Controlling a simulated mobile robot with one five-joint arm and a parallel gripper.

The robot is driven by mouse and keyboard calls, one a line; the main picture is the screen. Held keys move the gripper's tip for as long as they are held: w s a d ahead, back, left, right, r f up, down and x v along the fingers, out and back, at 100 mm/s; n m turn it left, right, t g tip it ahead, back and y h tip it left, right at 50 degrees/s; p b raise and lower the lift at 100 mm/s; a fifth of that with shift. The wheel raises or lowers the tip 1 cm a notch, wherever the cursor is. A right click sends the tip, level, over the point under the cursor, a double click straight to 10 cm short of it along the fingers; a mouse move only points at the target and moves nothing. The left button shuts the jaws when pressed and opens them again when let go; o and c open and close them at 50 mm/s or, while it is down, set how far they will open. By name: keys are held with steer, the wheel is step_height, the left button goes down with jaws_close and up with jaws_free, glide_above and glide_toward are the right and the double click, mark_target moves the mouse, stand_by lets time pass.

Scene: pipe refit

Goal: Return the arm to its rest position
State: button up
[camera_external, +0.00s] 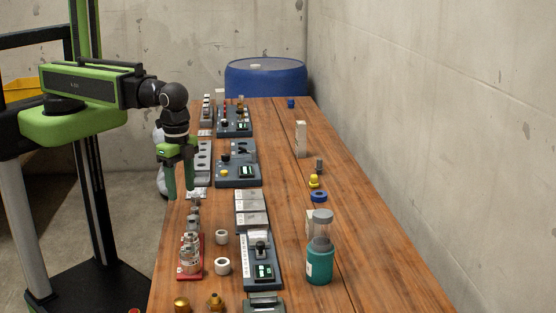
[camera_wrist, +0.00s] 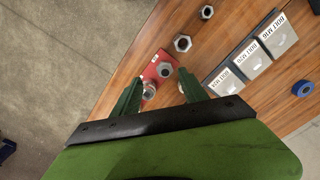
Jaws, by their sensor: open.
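My gripper (camera_external: 181,192) hangs from my green and black arm at the left edge of the wooden table (camera_external: 370,250), pointing down. Its two dark green fingers are apart with nothing between them. In the wrist view the open fingers (camera_wrist: 160,75) reach up from a black bar, over the table's edge. A red plate (camera_wrist: 150,76) with grey metal fittings shows around the fingertips in that view. I cannot tell from the wrist view how high the fingers are above it.
Grey bins with BOLT labels (camera_wrist: 258,60) and a blue ring (camera_wrist: 302,88) lie right of the fingers. A teal bottle (camera_external: 319,262) stands near the front. Control boxes (camera_external: 237,172) line the table's left side. A blue drum (camera_external: 266,80) is behind.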

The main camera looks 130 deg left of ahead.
steer(key=shift+m, duration=0.5)
steer(key=s+d, duration=0.1)
steer(key=d, duration=0.1)
steer(key=s+d, duration=0.2)
steer(key=shift+d, duration=0.15)
stand_by(0.5)
